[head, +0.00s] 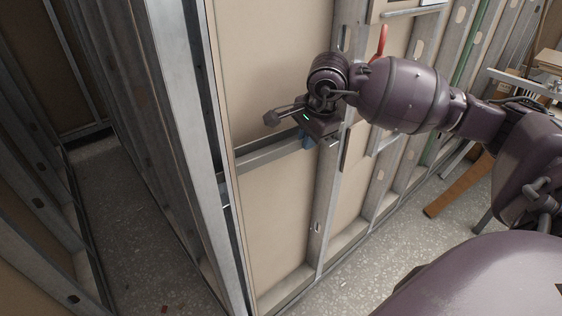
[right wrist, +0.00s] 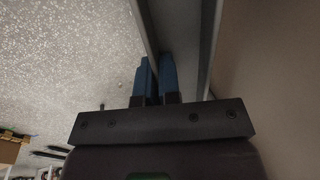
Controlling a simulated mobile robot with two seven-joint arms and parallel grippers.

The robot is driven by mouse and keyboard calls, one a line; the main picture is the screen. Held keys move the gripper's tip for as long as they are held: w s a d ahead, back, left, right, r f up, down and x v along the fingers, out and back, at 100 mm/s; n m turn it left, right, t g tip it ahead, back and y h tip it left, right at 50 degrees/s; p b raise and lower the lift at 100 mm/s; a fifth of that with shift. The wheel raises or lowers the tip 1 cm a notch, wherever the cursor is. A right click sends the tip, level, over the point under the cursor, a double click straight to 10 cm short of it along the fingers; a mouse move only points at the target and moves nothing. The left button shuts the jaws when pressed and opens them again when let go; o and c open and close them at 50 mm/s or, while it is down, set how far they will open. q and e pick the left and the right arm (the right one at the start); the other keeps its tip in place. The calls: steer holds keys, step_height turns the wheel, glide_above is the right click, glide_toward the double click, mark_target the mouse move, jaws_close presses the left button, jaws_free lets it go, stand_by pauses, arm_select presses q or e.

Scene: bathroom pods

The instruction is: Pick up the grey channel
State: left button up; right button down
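The grey channel (head: 268,154) is a long metal piece lying level across the tan wall panel, between the upright studs. My right gripper (head: 306,140) is at its right end, with its blue fingertips pointing down. In the right wrist view, the blue fingers (right wrist: 157,80) are close together, one on each side of the near edge of the channel (right wrist: 143,22). They look closed on that thin edge. The fingertips are partly hidden by the edge. My left gripper is not in view.
Metal studs (head: 172,130) stand close at the left, and a stud (head: 326,205) rises beside my right gripper. A red curved thing (head: 381,43) is behind my right arm. A brown board (head: 460,188) leans at the right. The speckled floor (head: 150,235) is mostly clear.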

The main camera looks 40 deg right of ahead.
arm_select(q)
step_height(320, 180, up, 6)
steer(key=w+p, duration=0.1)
steer(key=p, duration=0.3)
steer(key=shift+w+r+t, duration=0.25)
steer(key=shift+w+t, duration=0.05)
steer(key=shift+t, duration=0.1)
arm_select(e)
steer(key=s, duration=1.1)
steer(key=shift+s+a, duration=0.15)
steer(key=shift+s, duration=0.1)
